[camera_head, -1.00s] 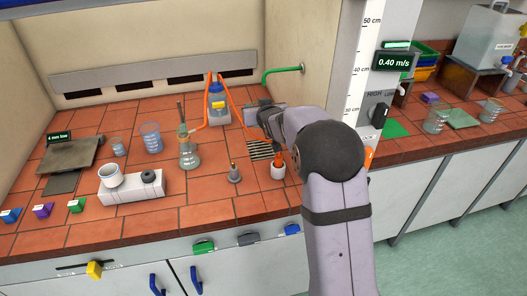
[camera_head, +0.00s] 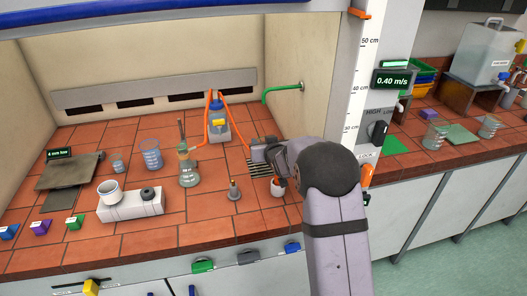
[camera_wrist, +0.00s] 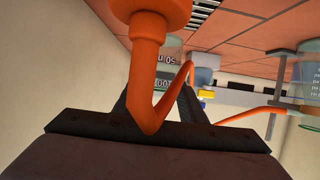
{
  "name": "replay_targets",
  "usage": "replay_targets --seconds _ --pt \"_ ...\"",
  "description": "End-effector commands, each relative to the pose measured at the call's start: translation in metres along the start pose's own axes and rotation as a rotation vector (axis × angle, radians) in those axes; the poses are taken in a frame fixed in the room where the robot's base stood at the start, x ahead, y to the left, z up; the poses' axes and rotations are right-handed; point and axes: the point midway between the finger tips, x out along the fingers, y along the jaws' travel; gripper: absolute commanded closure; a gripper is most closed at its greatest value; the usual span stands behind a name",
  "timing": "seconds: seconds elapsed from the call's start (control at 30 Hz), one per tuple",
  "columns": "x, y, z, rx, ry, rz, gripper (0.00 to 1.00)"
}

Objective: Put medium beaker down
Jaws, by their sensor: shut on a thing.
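My gripper (camera_head: 262,152) is over the dark slotted grate at the right of the fume hood bench. In the wrist view its dark fingers (camera_wrist: 165,95) reach away from the camera and close on clear glass with printed graduations, the held beaker (camera_wrist: 167,72). Its base and any contact with the bench are hidden. In the head view my gripper and arm hide the held beaker. An orange stem (camera_wrist: 147,50) stands close in front of the fingers in the wrist view and covers part of them.
A small beaker (camera_head: 118,166), a larger beaker (camera_head: 152,156) and a flask (camera_head: 188,170) stand to the left. A blue-capped bottle (camera_head: 217,125) with orange tubing is behind. A dark cone-based stand (camera_head: 234,191) and white cup (camera_head: 278,190) are near.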

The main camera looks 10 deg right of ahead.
Motion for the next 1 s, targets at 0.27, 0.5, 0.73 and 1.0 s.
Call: replay_targets --seconds 0.27,0.5,0.73,1.0 --pt "0.005 0.0 0.012 0.001 -0.002 0.0 0.85" --pt "0.014 0.0 0.033 0.0 0.0 0.001 0.85" --pt "0.015 0.0 0.034 0.0 0.003 0.001 0.85" --pt "0.016 0.0 0.038 0.0 0.002 0.001 0.53"
